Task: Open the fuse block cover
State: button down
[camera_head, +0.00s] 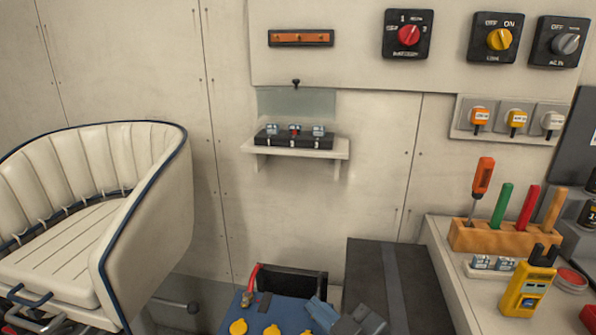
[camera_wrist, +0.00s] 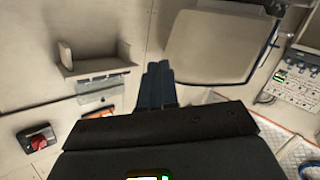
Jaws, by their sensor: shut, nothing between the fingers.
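The fuse block (camera_head: 293,141) is a low black box with several small pieces on top. It sits on a small white shelf on the wall. A translucent greenish panel that looks like its cover (camera_head: 290,101) stands upright against the wall behind it, and the block's top is uncovered. A small dark knob (camera_head: 296,84) is just above the panel. In the wrist view my gripper (camera_wrist: 158,70) is shut and empty, its two dark blue fingers together. It is apart from the shelf (camera_wrist: 95,68), which appears upside down to its left. The block is hard to make out there.
A cream seat (camera_head: 95,215) stands at the left. Rotary switches (camera_head: 408,35) and an orange bar (camera_head: 300,38) are on the wall above. A right-hand counter holds a wooden tool block (camera_head: 505,237) and a yellow meter (camera_head: 525,292). The wall around the shelf is clear.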

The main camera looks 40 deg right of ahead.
jog(key=w+d+r+n, duration=0.3)
jog(key=w+d+r, duration=0.25)
jog(key=w, duration=0.35)
jog(key=w+d+r+n+y, duration=0.1)
jog(key=w+d+r+n, duration=0.3)
jog(key=r, duration=0.5)
jog(key=w+d+r+n+t+y, duration=0.1)
jog(key=d+r+n, duration=0.4)
jog(key=r, duration=0.4)
jog(key=w+d+r+n+y, duration=0.1)
jog(key=w+d+r+n, duration=0.2)
jog(key=d+r, duration=0.5)
jog(key=w+p, duration=0.3)
jog(key=w, duration=1)
jog(key=shift+d, duration=0.2)
jog(key=shift+r, duration=0.1)
